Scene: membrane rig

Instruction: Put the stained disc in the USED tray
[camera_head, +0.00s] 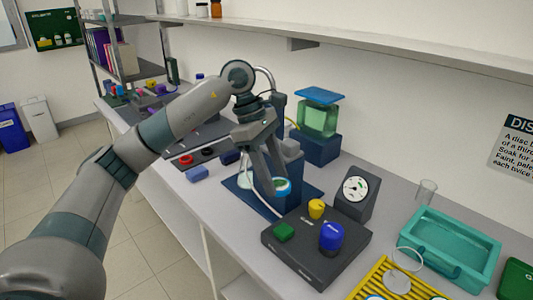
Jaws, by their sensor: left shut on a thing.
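My left gripper (268,188) reaches down over the membrane rig (240,195) in the middle of the bench. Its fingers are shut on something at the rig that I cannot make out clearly. A round white and teal-blue piece (282,187) sits right at the fingers, and a pale rounded part (245,180) shows behind them. I cannot pick out the stained disc or see any stain. No tray label reading USED is legible. My right gripper is not in view.
A dark control box (300,262) with green, yellow and blue knobs stands in front of the rig, with a dial gauge (354,190) behind it. A teal tray (480,272), a yellow rack (372,281) with round pieces, and a clear glass (426,191) stand at right.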

